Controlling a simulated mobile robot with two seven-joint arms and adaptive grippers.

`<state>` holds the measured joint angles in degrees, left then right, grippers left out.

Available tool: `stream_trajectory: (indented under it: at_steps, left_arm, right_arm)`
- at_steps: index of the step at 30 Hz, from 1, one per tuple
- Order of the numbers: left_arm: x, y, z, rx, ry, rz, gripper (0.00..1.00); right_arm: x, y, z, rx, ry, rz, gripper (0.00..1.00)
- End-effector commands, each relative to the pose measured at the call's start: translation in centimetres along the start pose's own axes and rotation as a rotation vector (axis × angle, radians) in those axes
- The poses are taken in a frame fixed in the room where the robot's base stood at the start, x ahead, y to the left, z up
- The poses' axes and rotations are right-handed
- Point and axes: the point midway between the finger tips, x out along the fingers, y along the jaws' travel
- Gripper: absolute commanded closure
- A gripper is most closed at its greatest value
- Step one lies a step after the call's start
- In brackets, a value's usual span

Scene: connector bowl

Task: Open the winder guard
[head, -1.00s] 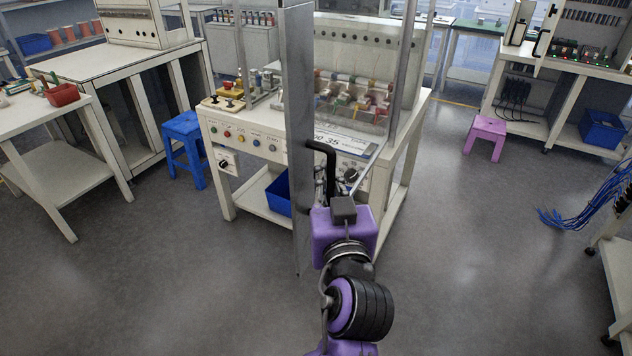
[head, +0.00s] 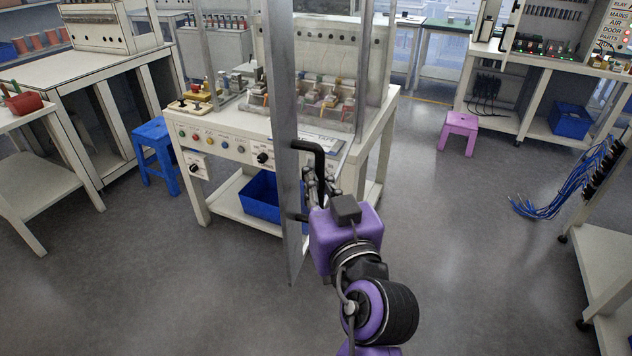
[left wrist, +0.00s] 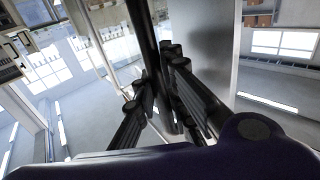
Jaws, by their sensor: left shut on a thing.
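The winder guard (head: 281,110) is a tall grey metal-framed panel that stands swung out from the front of the winder (head: 232,135), seen nearly edge-on in the head view. Its black bar handle (head: 318,152) sticks out to the right of the panel. My left gripper (head: 316,190) is at this handle, with its fingers closed around the upright bar. In the left wrist view the dark bar (left wrist: 146,45) runs down between the black fingers (left wrist: 165,105), with the grey panel (left wrist: 208,55) to its right. The fingertips are partly hidden in the head view. My right gripper is out of view.
A blue bin (head: 262,197) sits on the winder's lower shelf. A blue stool (head: 156,150) stands to the left and a purple stool (head: 459,130) to the right. A bench with blue cables (head: 575,190) is at the far right. The floor in front is clear.

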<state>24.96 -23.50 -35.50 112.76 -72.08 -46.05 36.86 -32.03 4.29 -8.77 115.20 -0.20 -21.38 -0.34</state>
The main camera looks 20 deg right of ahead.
Motion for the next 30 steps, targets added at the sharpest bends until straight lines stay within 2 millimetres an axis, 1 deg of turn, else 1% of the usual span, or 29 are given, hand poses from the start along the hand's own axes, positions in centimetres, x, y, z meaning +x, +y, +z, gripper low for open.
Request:
stream_trajectory:
  at_steps: [1, 8, 9, 13, 30]
  left_arm:
    - [0.02, -0.41, 0.87, 0.009, -0.017, -0.011, 1.00]
    - [0.03, -0.41, 0.86, 0.009, -0.018, -0.011, 1.00]
    - [0.03, -0.42, 0.86, 0.008, -0.018, -0.011, 0.87]
    - [0.02, -0.33, 0.69, 0.006, -0.015, -0.009, 0.70]
    - [0.06, -0.26, 0.16, 0.001, -0.006, -0.003, 0.69]
  right_arm:
    - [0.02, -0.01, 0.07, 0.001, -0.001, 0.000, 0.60]
    - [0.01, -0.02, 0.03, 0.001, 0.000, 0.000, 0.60]
    - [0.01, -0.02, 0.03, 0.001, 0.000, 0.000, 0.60]
    - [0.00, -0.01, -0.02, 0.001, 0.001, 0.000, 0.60]
    - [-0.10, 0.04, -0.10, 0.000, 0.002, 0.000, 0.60]
